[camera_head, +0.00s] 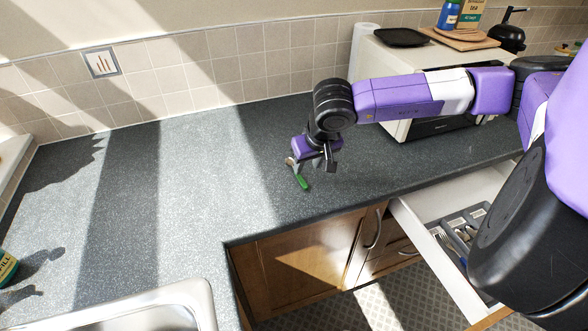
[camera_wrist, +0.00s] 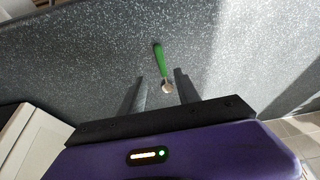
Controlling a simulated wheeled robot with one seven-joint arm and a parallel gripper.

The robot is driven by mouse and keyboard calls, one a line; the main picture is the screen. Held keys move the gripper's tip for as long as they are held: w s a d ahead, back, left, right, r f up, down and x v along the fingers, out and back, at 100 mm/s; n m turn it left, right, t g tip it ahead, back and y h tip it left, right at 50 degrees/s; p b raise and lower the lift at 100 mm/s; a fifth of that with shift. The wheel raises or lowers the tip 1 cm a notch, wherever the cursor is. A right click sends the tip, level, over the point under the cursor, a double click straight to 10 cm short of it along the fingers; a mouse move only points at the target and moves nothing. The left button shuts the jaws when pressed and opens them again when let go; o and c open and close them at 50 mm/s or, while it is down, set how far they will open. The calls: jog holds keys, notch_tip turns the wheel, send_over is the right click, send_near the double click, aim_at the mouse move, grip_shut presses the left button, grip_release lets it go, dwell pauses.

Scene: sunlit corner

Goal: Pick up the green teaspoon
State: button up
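The green teaspoon (camera_head: 302,181) lies on the dark speckled countertop, close to its front edge near the inner corner. In the wrist view its green handle (camera_wrist: 158,56) points away from my gripper and its metal bowl (camera_wrist: 167,87) is nearest. My gripper (camera_head: 311,163) is just above the counter at the teaspoon. In the wrist view the fingers of my gripper (camera_wrist: 158,85) stand apart, with the spoon's bowl in the gap between their tips. I see no contact between fingers and spoon. In the head view the gripper partly hides the bowl end.
A white microwave (camera_head: 407,67) stands behind my arm, with a black tray (camera_head: 402,38) on top. An open drawer (camera_head: 432,243) with cutlery sticks out at the right. A metal sink (camera_head: 165,311) is at the lower left. The counter left of the spoon is clear.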

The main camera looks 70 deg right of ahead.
aim_at(301, 178)
jog(key=shift+a+p+x, duration=0.15)
jog(key=shift+p+x, duration=0.45)
jog(key=shift+x, duration=1.1)
jog(key=shift+a+p+x, duration=0.15)
jog(key=shift+p+x, duration=0.45)
jog(key=shift+x, duration=1.1)
grip_shut()
